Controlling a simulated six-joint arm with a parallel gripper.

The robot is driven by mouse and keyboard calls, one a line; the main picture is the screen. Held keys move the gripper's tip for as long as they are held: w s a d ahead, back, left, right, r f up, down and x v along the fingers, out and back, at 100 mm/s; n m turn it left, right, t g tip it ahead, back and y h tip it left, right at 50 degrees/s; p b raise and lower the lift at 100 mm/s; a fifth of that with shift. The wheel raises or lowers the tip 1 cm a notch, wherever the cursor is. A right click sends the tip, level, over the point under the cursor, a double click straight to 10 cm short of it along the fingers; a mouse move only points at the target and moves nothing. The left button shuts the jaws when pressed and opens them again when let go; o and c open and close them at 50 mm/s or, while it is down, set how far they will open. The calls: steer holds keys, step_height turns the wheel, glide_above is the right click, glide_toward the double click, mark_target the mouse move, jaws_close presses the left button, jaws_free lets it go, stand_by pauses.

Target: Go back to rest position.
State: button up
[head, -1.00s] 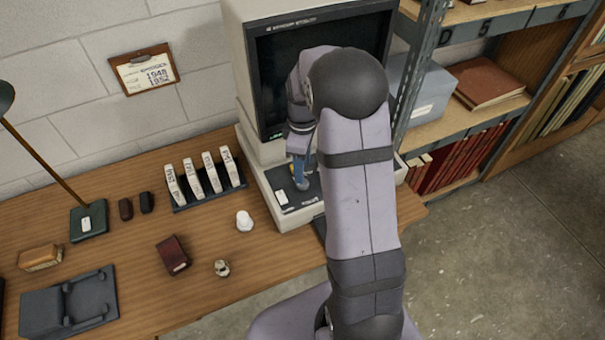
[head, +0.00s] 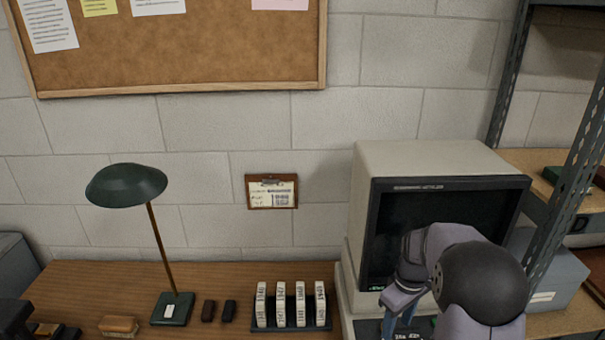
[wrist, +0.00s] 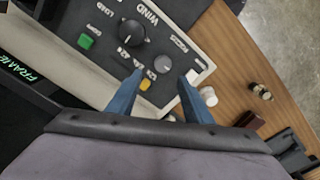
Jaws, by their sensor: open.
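My gripper (wrist: 160,88) shows in the wrist view with two blue fingers apart and nothing between them. It hangs over the dark control panel (wrist: 180,22) of the film reader. The panel carries a black WIND knob (wrist: 131,33), a grey knob (wrist: 163,63), a green button (wrist: 86,41) and an orange button (wrist: 145,84). In the head view my arm bends in front of the reader (head: 430,160), and the fingertips are largely out of sight at the bottom edge.
A green desk lamp (head: 127,186) and a rack of white boxes (head: 290,306) stand on the wooden desk (head: 90,275). Metal shelving (head: 575,180) stands close on the right. A small clipboard (head: 271,192) and a cork board (head: 180,50) hang on the wall.

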steer(key=s+f+m, duration=0.2)
steer(key=m, duration=0.1)
steer(key=s+a+f+m, duration=0.1)
steer(key=s, duration=0.1)
steer(key=shift+g, duration=0.4)
steer(key=s+a+r+m+g, duration=0.1)
steer(key=s+a+m, duration=0.15)
steer(key=s, duration=0.65)
steer(key=s+a+m, duration=0.2)
steer(key=s+a, duration=0.2)
steer(key=s, duration=0.5)
step_height(320, 180, up, 4)
steer(key=w+a+n+t, duration=0.1)
steer(key=a+n+t, duration=0.1)
steer(key=a, duration=0.1)
step_height(320, 180, down, 14)
steer(key=b, duration=1.4)
steer(key=shift+w+d+f+b, duration=0.15)
steer(key=shift+w+d+b, duration=0.05)
steer(key=shift+w+b, duration=0.1)
